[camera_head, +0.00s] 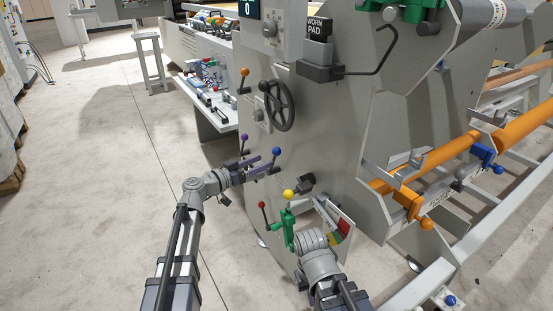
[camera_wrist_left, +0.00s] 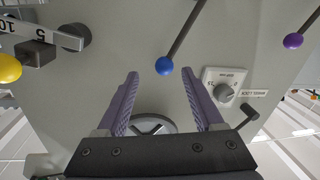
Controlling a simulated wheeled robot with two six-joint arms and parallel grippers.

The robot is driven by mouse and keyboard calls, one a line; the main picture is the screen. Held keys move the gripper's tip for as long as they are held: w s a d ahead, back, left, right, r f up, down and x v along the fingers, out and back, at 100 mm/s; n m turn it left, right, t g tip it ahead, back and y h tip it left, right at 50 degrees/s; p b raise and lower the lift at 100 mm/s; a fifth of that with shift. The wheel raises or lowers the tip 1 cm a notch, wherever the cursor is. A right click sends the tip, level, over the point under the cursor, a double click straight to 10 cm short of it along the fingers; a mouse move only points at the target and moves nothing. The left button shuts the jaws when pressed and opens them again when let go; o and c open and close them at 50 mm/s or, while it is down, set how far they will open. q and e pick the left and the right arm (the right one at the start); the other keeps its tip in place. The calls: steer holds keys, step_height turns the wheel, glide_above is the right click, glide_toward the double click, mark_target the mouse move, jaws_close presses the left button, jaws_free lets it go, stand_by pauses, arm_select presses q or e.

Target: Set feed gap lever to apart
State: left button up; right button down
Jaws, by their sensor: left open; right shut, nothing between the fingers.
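A lever with a blue ball (camera_head: 276,151) stands on the grey machine side panel; I cannot read which lever is the feed gap one. In the left wrist view the blue ball (camera_wrist_left: 164,66) lies between and just beyond the two fingertips, with its dark rod running up and right. My left gripper (camera_head: 264,165) is open, close to this lever; its purple fingers (camera_wrist_left: 162,80) hold nothing. My right gripper (camera_head: 308,240) is low in front of the panel, shut; its fingertips are not clear, beside a green part (camera_head: 288,232).
Near by are a purple-ball lever (camera_head: 244,138), a red-ball lever (camera_head: 262,205), a yellow ball (camera_head: 289,193) and a black handwheel (camera_head: 279,106). A small dial (camera_wrist_left: 224,92) sits right of the blue ball. Open floor (camera_head: 100,180) lies left.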

mark_target(276, 152)
arm_select(q)
steer(key=shift+t, duration=0.3)
steer(key=shift+w+a+r+x, duration=0.1)
steer(key=shift+r+x, duration=0.05)
steer(key=shift+x, duration=1.8)
steer(key=shift+w+a+r+x, duration=0.1)
steer(key=shift+x, duration=1.9)
jaws_close()
steer(key=shift+a, duration=0.1)
